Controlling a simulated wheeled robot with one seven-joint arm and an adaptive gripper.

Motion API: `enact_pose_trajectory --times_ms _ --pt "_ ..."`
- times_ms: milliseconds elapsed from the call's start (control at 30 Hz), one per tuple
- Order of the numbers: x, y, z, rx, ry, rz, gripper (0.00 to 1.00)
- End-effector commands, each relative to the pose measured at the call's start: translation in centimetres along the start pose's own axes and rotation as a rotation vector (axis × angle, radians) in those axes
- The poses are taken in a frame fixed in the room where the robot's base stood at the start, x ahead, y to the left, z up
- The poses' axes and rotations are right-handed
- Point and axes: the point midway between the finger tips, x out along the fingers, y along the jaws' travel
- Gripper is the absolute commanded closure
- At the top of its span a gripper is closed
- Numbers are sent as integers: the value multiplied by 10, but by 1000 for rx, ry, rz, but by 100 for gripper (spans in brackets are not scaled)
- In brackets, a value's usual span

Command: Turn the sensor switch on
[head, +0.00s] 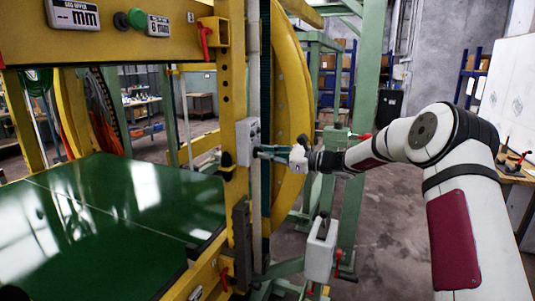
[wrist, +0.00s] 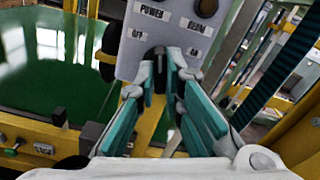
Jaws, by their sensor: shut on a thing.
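A grey switch box (head: 246,141) is mounted on the yellow upright of the machine. It also fills the top of the wrist view (wrist: 180,28), with a "POWER" label, an "OFF" label at left, another small label at right and a dark knob (wrist: 207,8). My gripper (head: 264,151) reaches the box from the right. In the wrist view my gripper (wrist: 159,68) has its teal fingers close together at the box's lower edge, shut on a small dark switch part (wrist: 159,60). The fingers hide most of this part, so its setting cannot be told.
A green glossy table (head: 110,210) lies left of the upright. A large yellow ring (head: 292,110) stands just behind the box. A white box (head: 320,248) hangs below my arm. A red lever (head: 205,38) sits higher on the frame. Open floor shows at right.

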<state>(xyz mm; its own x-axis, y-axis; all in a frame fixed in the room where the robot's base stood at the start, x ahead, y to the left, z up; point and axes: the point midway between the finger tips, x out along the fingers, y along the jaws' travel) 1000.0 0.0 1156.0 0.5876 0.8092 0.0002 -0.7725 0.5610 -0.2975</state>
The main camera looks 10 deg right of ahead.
Motion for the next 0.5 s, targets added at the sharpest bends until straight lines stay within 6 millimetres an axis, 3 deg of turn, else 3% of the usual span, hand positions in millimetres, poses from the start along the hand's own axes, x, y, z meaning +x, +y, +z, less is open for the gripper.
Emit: enact_pose_trajectory --times_ms 500 --pt "0 0 0 491 1 0 100"
